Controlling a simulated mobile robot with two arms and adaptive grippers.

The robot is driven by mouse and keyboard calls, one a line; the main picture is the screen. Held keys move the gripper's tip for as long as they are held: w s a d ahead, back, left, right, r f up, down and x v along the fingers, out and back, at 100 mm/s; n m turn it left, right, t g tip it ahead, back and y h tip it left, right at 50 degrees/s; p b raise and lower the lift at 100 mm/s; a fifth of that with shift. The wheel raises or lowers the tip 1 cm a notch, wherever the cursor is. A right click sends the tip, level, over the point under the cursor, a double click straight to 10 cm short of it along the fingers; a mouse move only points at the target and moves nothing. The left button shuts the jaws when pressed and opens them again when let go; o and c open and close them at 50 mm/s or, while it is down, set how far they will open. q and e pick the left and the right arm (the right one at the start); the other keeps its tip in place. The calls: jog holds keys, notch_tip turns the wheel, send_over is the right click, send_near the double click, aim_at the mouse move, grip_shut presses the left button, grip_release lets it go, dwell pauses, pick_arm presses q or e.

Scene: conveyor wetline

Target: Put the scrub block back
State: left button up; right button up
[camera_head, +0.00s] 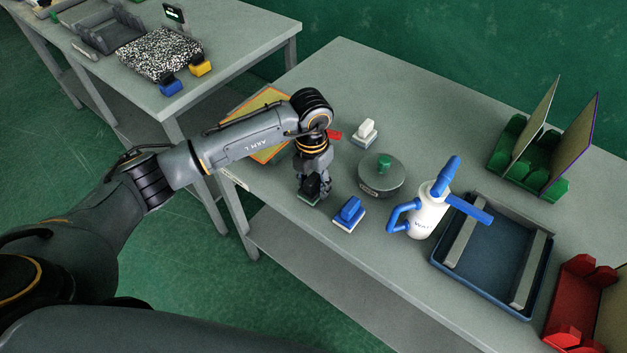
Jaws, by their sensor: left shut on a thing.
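My left gripper (312,184) points down over the near left part of the table and is shut on a scrub block (310,200). The block has a dark top and a thin greenish base, and the fingers hide part of it. It is at or just above the table top; I cannot tell if it touches. A blue block with a pale base (348,213) stands just right of it. A white block (365,132) stands farther back. My right gripper is not in view.
A round grey lidded thing with a green knob (382,175), a white and blue sprayer (428,212), a blue tray (478,287), a green rack (541,184) and a red rack (572,300) stand rightward. An orange-edged mat (268,99) lies behind my arm. A second table (235,45) is at left.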

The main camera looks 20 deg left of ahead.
aim_at(312, 176)
pick_arm(q)
jog(key=shift+f, duration=0.5)
jog(key=shift+f, duration=0.1)
jog(key=o, duration=1.4)
jog(key=shift+o, duration=0.2)
jog(key=shift+r, duration=0.25)
notch_tip(312, 176, up, 11)
jog(key=b, duration=0.3)
jog(key=shift+a+f, duration=0.1)
jog(key=shift+f, duration=0.1)
jog(key=shift+r, duration=0.6)
